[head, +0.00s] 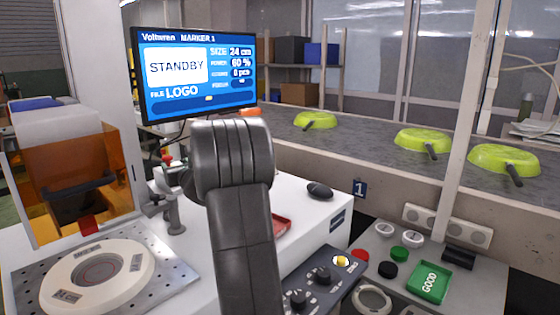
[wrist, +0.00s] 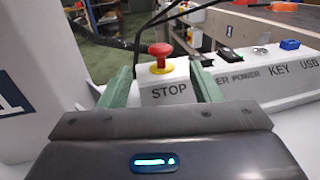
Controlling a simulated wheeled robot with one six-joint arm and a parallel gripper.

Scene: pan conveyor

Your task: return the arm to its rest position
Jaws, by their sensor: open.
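My arm (head: 235,190) rises through the middle of the head view and bends over in front of the monitor. My gripper does not show clearly in the head view. In the wrist view my gripper (wrist: 163,82) is open, its two green fingers apart with nothing held between them. Beyond and between the fingers stands the STOP box (wrist: 168,90) with its red button (wrist: 160,50). I cannot tell whether the fingers touch the box.
The marker screen (head: 195,75) reads STANDBY. A round fixture (head: 98,275) lies at front left. Green pans (head: 422,140) rest upside down on the conveyor behind. A knob panel (head: 325,278) and green GOOD tray (head: 430,282) are at front right.

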